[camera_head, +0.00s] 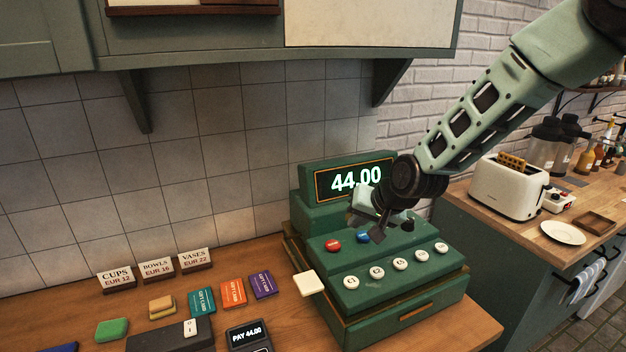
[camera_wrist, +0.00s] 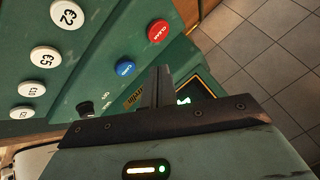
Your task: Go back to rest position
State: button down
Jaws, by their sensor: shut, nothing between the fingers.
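My gripper (camera_head: 376,234) is shut and empty. It hangs low over the upper part of the green cash register (camera_head: 352,318), just behind its buttons. In the wrist view, the shut fingers (camera_wrist: 158,85) stand close to the blue button (camera_wrist: 125,68). Whether they touch the register, I cannot tell. The register's display (camera_head: 355,179) reads 44.00 and is partly hidden by my arm. A red button (camera_head: 333,244) sits left of the blue one, and a dark button (camera_wrist: 86,108) shows in the wrist view. A front row holds several round white buttons (camera_head: 377,272).
A card terminal (camera_head: 249,336) on the wooden counter reads PAY 44.00. Coloured gift cards (camera_head: 233,293) and price signs (camera_head: 157,270) stand left of the register. A toaster (camera_head: 508,186) and a plate (camera_head: 562,232) are on the right counter. Cabinets (camera_head: 250,30) hang above.

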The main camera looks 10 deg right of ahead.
jog(key=s+a+f+n+g+b, duration=0.1)
jog(key=s+a+n+g+b, duration=0.15)
jog(key=s, duration=0.65)
jog(key=s+a+f+n+g+b, duration=0.1)
jog(key=s+a+n+b, duration=0.2)
jog(key=s, duration=0.7)
jog(key=s+d+n+g+h+b, duration=0.1)
jog(key=s+d+n+g+h, duration=0.2)
jog(key=s, duration=1.4)
jog(key=shift+f+n+b, duration=0.3)
jog(key=shift+f+n, duration=0.1)
jog(key=shift+n, duration=0.35)
